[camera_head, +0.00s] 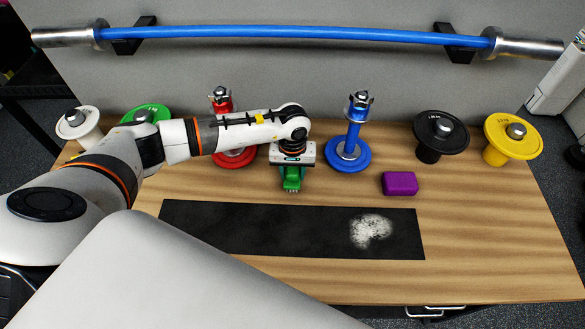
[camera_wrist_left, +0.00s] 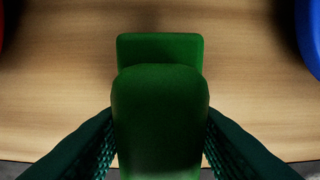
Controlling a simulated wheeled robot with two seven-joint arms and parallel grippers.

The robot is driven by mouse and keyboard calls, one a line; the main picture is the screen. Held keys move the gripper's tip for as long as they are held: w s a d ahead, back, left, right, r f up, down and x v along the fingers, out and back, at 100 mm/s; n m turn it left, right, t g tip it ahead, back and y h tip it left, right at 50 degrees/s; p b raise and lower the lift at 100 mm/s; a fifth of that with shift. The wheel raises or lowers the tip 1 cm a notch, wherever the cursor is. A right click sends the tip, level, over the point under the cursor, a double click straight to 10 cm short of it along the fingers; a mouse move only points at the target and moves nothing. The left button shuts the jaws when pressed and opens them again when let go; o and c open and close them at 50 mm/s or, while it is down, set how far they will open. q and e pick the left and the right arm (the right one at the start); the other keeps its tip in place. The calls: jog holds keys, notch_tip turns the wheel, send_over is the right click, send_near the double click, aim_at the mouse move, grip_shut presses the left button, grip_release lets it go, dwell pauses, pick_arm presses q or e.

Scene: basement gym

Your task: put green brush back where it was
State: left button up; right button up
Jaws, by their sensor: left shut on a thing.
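The green brush (camera_head: 291,181) is in my left gripper (camera_head: 291,172), over the table between the red stand and the blue stand, behind the black mat. In the left wrist view the green brush (camera_wrist_left: 160,115) fills the space between the two dark fingers of my left gripper (camera_wrist_left: 160,145), which touch its sides. A flat green part shows beyond its rounded top. The gripper hides part of the brush in the head view, and I cannot tell whether it touches the wood. My right gripper is not in view.
The black mat (camera_head: 260,230) has a white powder patch (camera_head: 370,230) at right. A purple block (camera_head: 399,183) lies behind it. A red stand (camera_head: 233,157) and blue stand (camera_head: 348,157) flank the gripper. Black (camera_head: 441,133) and yellow (camera_head: 513,137) weights stand at right.

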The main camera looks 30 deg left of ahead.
pick_arm(q)
jog(key=shift+f, duration=0.15)
jog(key=shift+f, duration=0.1)
jog(key=shift+f+b, duration=0.1)
jog(key=shift+b, duration=0.2)
jog(key=o, duration=0.9)
jog(key=shift+o, duration=0.2)
